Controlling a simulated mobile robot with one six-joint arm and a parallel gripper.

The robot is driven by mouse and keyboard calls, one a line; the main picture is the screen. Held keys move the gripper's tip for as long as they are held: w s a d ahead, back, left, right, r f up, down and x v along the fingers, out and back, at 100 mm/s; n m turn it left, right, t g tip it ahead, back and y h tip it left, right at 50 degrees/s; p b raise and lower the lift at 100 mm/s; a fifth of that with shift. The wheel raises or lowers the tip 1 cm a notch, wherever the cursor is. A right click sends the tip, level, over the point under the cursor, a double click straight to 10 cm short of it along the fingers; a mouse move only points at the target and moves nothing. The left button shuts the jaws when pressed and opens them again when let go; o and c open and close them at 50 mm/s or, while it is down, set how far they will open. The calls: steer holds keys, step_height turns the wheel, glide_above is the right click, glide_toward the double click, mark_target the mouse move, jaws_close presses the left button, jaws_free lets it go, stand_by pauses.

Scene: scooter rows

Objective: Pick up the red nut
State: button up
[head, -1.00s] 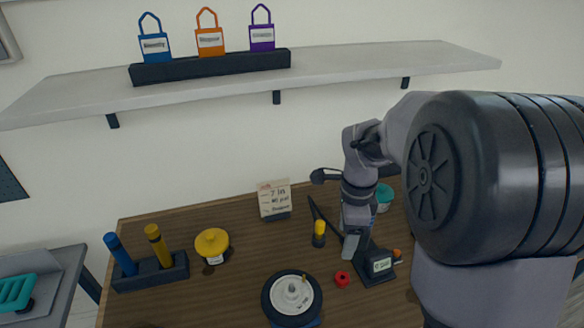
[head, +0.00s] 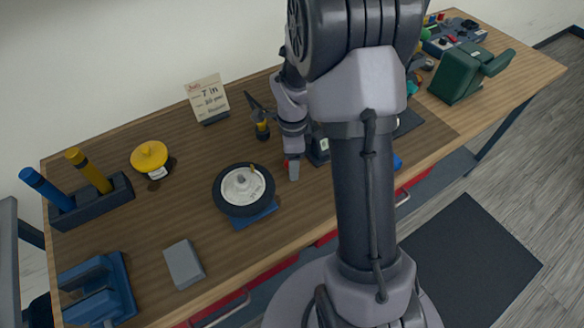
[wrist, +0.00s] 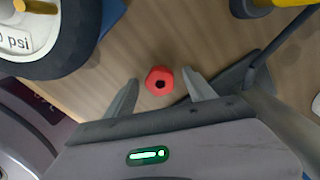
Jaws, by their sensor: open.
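The red nut (wrist: 159,80) lies on the wooden table with its dark hole facing up in the wrist view. My gripper (wrist: 160,77) is open, with one finger on each side of the nut and gaps showing on both sides. I cannot tell how high the fingertips are above the table. In the head view only a small part of the red nut (head: 286,163) shows, mostly hidden by my gripper (head: 292,170).
A small wheel (head: 243,188) on a blue stand is left of the nut. A yellow-topped tool (head: 261,126) stands behind it. A yellow-lidded pot (head: 149,156), a grey block (head: 184,264) and a sign card (head: 207,97) are farther left. Bare table lies between them.

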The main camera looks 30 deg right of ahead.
jaws_close()
steer(key=shift+r, duration=0.15)
